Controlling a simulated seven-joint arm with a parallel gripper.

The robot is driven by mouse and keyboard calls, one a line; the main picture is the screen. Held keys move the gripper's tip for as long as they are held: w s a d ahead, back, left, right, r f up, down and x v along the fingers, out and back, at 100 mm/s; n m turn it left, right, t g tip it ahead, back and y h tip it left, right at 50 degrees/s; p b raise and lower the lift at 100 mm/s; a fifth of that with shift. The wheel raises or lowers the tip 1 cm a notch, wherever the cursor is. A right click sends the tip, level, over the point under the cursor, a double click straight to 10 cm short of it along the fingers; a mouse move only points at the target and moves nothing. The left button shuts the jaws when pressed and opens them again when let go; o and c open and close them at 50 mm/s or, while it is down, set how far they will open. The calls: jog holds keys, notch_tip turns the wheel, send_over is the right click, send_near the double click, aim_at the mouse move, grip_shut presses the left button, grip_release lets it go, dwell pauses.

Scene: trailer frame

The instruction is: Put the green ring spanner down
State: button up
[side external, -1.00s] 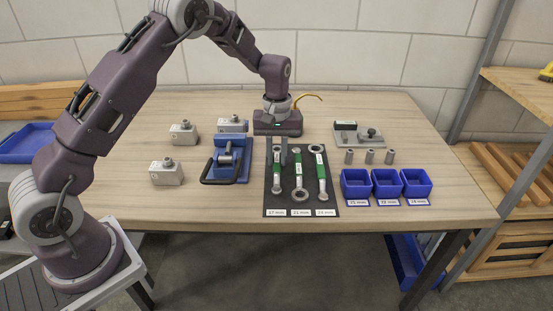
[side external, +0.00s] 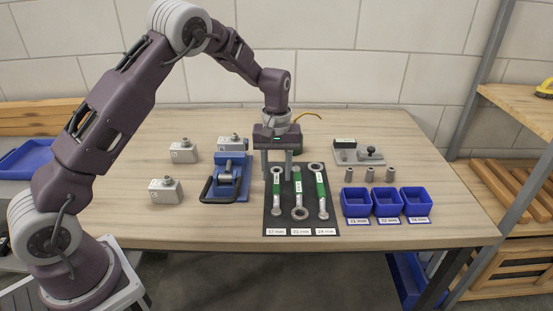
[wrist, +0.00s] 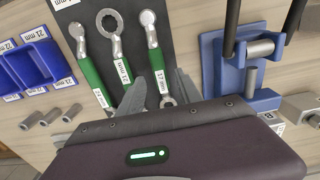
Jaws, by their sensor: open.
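Three ring spanners with green handles lie flat on a dark mat (side external: 272,226). They are the 17 mm spanner (side external: 276,192) at the left, the 21 mm spanner (side external: 298,190) in the middle and the 24 mm spanner (side external: 321,192) at the right. My gripper (side external: 277,176) is open and empty near the mat's back edge, its fingers pointing down. In the wrist view, its fingers (wrist: 157,82) stand on either side of the 17 mm spanner (wrist: 152,58). The near end of the 21 mm spanner (wrist: 119,68) is partly hidden by a finger.
A blue clamp fixture (side external: 228,184) stands close left of the mat. Grey blocks (side external: 166,190) stand farther left. Blue bins (side external: 386,201) stand to the right, with grey sockets (side external: 369,174) behind them. A grey plate fixture (side external: 358,153) sits at the back right.

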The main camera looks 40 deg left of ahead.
aim_at(277, 182)
jog(key=s+d+r+m+t, duration=0.1)
jog(key=s+r, duration=0.2)
jog(key=r, duration=0.6)
jog(key=s+d+r+m, duration=0.1)
jog(key=s+r, duration=0.2)
jog(key=r, duration=0.6)
jog(key=s+d+r+m+t, duration=0.25)
jog(key=s+r, duration=0.35)
jog(key=s, duration=0.6)
jog(key=s+f+m+t, duration=0.1)
jog(key=s+m, duration=0.1)
jog(key=s, duration=0.5)
jog(key=s+d+f+m+t, duration=0.1)
jog(key=s+f+m, duration=0.1)
jog(key=s, duration=0.5)
jog(key=shift+s+d+f, duration=0.15)
jog(key=shift+d+f, duration=0.05)
jog(key=shift+f, duration=0.05)
jog(key=shift+m, duration=0.25)
